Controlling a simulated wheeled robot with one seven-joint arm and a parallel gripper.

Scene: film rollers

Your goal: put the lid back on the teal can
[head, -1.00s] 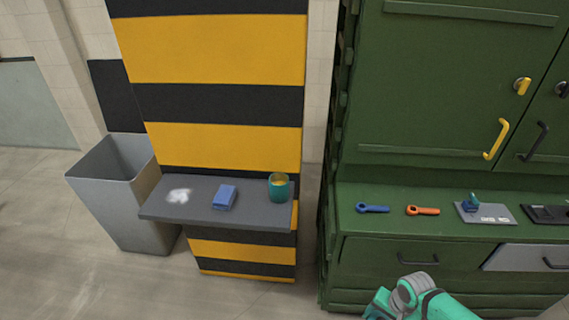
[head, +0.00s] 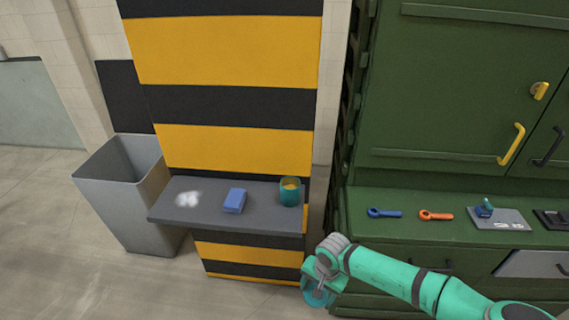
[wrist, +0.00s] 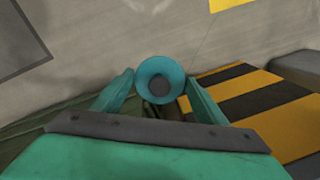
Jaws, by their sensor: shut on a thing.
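The teal can (head: 290,193) stands upright at the right end of the grey shelf, with something yellow showing inside its open top. My gripper (head: 318,284) is below and to the right of the can, in front of the shelf's right end and apart from it. It is shut on the teal lid (head: 316,297). In the wrist view the round lid (wrist: 161,80), with a dark grey middle, sits between the two fingertips of my gripper (wrist: 160,88). The can is not clearly seen in the wrist view.
The grey shelf (head: 215,216) also bears a blue block (head: 235,201) and a white powdery patch (head: 188,199). A grey bin (head: 125,190) stands at left.

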